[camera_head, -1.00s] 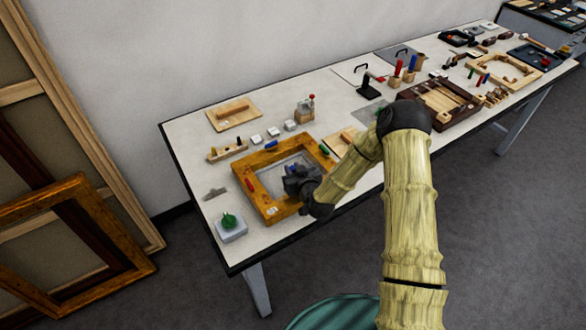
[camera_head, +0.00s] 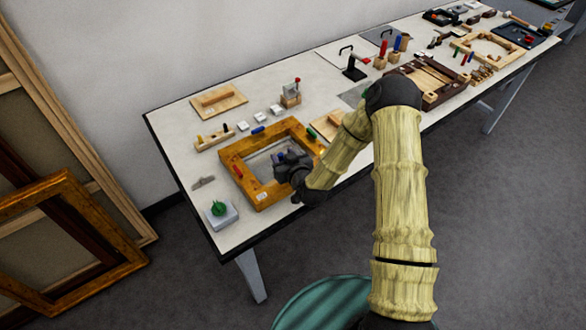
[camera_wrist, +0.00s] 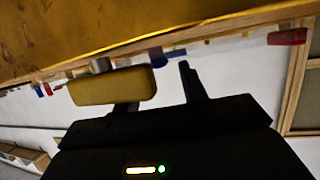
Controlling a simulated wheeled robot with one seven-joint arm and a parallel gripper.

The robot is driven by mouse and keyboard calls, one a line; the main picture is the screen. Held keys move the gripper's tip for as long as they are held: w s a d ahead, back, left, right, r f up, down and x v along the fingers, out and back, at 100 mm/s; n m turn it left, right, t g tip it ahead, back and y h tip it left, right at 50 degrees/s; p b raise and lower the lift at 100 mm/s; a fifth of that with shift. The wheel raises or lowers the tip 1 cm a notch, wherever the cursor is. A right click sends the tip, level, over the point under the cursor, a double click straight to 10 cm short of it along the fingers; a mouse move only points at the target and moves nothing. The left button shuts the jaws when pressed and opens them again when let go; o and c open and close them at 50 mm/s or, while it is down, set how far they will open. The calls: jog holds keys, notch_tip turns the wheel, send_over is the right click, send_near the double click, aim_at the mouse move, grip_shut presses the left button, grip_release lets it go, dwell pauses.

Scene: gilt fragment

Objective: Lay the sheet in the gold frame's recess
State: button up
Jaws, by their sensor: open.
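The gold frame (camera_head: 280,128) lies on the near left part of the bench. A pale grey panel (camera_head: 258,166) shows inside its opening; I cannot tell whether this is the sheet or how it sits in the recess. My gripper (camera_head: 283,164) is over the right part of the opening and hides some of it. In the wrist view my gripper (camera_wrist: 157,88) has its fingers apart. A tan rounded block (camera_wrist: 110,85) shows at the left finger; I cannot tell whether it is separate from it. A gold wooden bar (camera_wrist: 150,25) crosses the top of that view, close by.
A red peg (camera_head: 238,172) is on the frame's left side. A grey block with a green knob (camera_head: 220,212) stands in front, left of the frame. A wooden board (camera_head: 218,100) and small white blocks lie behind. Tools and a dark tray crowd the bench to the right.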

jog(key=b+v, duration=0.2)
jog(key=v, duration=0.8)
jog(key=shift+d, duration=0.1)
dwell(0.4)
jog(key=s+d+r+m+g+h, duration=0.2)
jog(key=s+d+r+g, duration=0.3)
jog(key=s, duration=0.3)
jog(key=s+d+r+m+g+h, duration=0.2)
jog(key=s+d+r+g, duration=0.3)
jog(key=s+d, duration=0.3)
jog(key=shift+s+r+m+h, duration=0.3)
jog(key=shift+s+r+h, duration=0.1)
jog(key=shift+h, duration=0.3)
jog(key=shift+o, duration=0.3)
